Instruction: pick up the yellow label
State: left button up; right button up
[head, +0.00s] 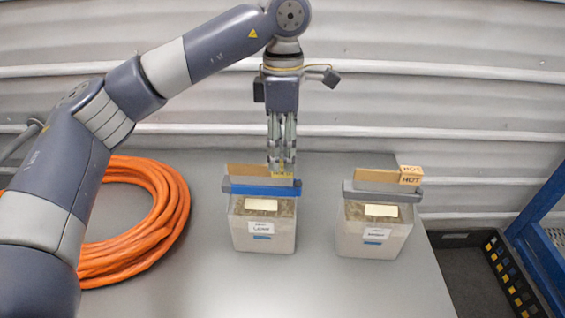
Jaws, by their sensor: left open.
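A small yellow label (284,176) shows at the top right of the left hopper, above its blue bar. My left gripper (281,168) points straight down over it, with its fingertips right at the label. The gripper is open, and its fingers partly hide the label. I cannot tell whether they touch it. My right gripper is not in view.
The left hopper (281,237) has a blue bar (258,187) across its top. The right hopper (353,240) has a grey bar (365,196) and a tan block marked HOT (411,179). An orange hose coil (172,221) lies on the grey table (330,290). A black crate (497,256) stands at right.

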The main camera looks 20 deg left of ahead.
aim_at(282, 162)
pick_arm(q)
jog(key=shift+f+p, duration=0.3)
jog(key=shift+f, duration=1.2)
jog(key=c, duration=0.8)
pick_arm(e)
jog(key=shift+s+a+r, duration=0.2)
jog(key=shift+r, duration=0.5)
pick_arm(q)
jog(key=shift+r, duration=0.1)
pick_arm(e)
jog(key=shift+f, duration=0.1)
pick_arm(q)
jog(key=shift+r+b, duration=0.5)
notch_tip(282, 162, up, 2)
jog(key=shift+r+b, duration=0.1)
jog(key=shift+b, duration=0.5)
jog(key=s+d+r+b, duration=0.2)
jog(key=s+d+b, duration=0.4)
jog(key=d, duration=0.8)
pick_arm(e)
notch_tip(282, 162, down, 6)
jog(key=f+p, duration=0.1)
pick_arm(q)
notch_tip(282, 162, up, 7)
jog(key=s+p, duration=0.1)
jog(key=p, duration=0.5)
jog(key=shift+d+f, duration=0.15)
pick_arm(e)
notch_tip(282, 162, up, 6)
